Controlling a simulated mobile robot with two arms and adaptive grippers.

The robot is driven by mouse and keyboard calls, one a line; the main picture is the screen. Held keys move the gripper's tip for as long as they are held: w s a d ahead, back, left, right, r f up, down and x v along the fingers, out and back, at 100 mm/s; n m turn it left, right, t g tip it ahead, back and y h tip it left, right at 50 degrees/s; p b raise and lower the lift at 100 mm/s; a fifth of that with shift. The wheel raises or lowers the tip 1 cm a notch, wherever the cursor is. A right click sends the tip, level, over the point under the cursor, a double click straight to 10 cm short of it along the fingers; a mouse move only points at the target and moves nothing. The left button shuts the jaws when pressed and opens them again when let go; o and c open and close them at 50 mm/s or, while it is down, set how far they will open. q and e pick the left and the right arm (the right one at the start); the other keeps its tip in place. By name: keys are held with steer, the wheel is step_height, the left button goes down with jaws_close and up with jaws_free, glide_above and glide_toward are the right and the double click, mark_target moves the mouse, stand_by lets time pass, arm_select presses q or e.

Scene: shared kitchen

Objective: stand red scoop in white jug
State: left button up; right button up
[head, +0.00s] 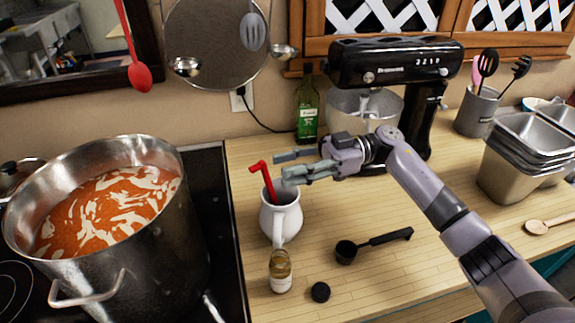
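A red scoop (268,182) stands in the mouth of the white jug (281,217), leaning left, with its bent upper end above the rim. Its lower part is hidden inside the jug. The jug stands upright on the wooden counter, its handle toward me. My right gripper (280,165) is just right of the scoop's upper part, above the jug's rim. Its two fingers point left and are spread apart, with nothing seen between them. It appears clear of the scoop. My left gripper is not in view.
A small bottle (280,272) and a black lid (320,292) are in front of the jug. A black scoop (372,243) lies to the right. A large soup pot (150,250) stands left on the stove. A green bottle (307,110) and a stand mixer (395,62) are behind.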

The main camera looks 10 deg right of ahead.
steer(key=w+d, duration=0.1)
steer(key=d, duration=1)
steer(key=shift+d, duration=0.2)
